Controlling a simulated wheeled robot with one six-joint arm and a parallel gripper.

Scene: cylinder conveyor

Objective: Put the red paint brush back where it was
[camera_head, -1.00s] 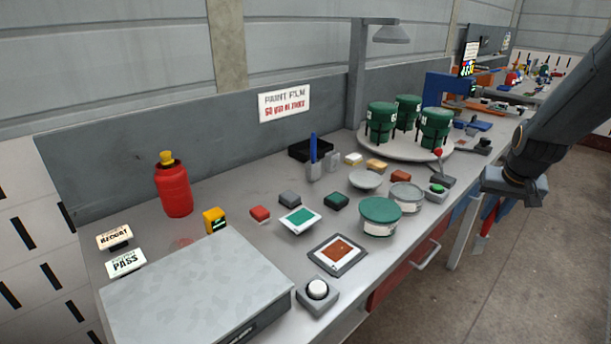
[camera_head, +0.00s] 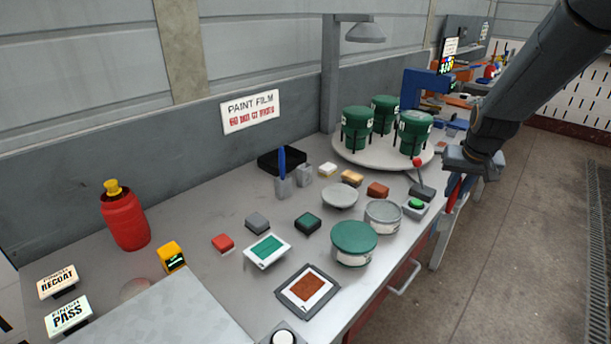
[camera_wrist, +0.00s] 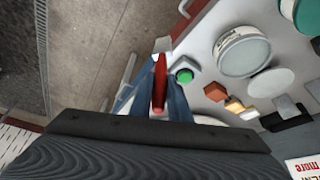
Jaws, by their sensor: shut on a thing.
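The red paint brush (camera_wrist: 160,82) is between the two blue fingers of my gripper (camera_wrist: 158,98) in the wrist view. The gripper is shut on it. In the head view my gripper (camera_head: 456,190) hangs off the bench's front edge at the right, partly hidden, with a little red and blue showing. A blue-handled brush (camera_head: 282,162) stands upright in a grey holder (camera_head: 283,188) at mid-bench. A second small grey holder (camera_head: 304,175) is just right of it, with nothing seen standing in it.
Green paint cans (camera_head: 356,128) stand on a round turntable (camera_head: 350,154) at the back. A red-knobbed lever (camera_head: 418,163), green button (camera_head: 416,204), open tin (camera_head: 383,215) and green-lidded tin (camera_head: 354,240) line the front edge. Small blocks and sample cards crowd the bench middle. The floor is clear.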

